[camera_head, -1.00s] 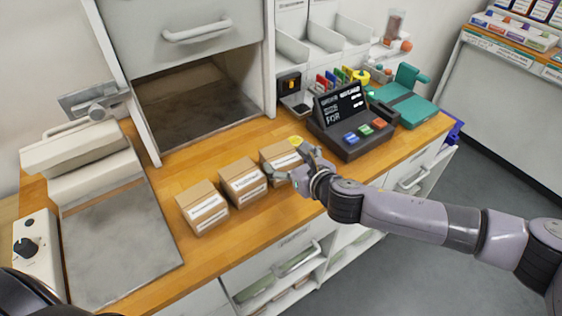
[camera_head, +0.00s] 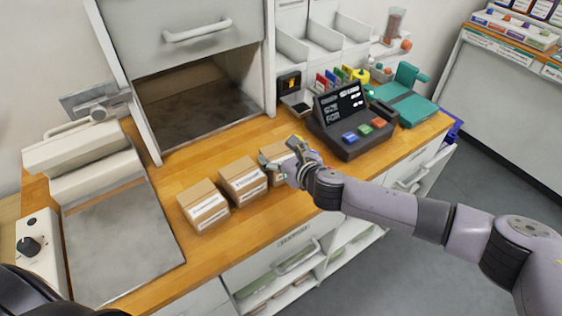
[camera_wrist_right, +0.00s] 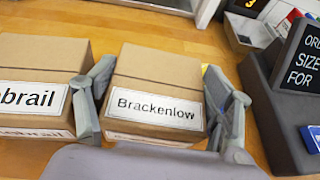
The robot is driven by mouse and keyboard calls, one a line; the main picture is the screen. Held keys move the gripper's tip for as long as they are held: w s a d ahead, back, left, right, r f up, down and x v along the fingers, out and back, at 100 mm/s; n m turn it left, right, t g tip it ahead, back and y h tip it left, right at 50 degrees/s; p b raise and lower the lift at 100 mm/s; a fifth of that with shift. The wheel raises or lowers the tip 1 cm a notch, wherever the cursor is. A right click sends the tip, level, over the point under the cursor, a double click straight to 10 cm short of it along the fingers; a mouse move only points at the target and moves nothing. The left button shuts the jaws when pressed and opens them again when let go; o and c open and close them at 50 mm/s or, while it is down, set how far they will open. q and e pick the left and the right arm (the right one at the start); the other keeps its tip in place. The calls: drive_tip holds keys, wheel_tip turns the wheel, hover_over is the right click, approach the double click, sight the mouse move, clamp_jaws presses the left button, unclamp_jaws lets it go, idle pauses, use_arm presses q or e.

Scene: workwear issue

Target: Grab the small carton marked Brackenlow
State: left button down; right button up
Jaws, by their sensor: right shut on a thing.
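The small carton marked Brackenlow (camera_wrist_right: 158,75) is brown cardboard with a white label facing the right wrist camera. In the head view it is the rightmost of the cartons in the row (camera_head: 280,150), partly hidden by my gripper. My right gripper (camera_head: 280,160) is shut on it, one finger on each side, as the right wrist view (camera_wrist_right: 165,105) shows. The carton sits upright at the counter; I cannot tell whether it is lifted. My left gripper is not in view.
A carton whose label ends in "brail" (camera_wrist_right: 40,80) stands close to the left finger. Another carton (camera_head: 203,206) stands further left. The wooden counter (camera_head: 165,262) is clear in front. A dark order terminal (camera_head: 345,135) stands close on the right.

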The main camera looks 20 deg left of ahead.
drive_tip(key=c, duration=0.5)
drive_tip(key=shift+c, duration=0.2)
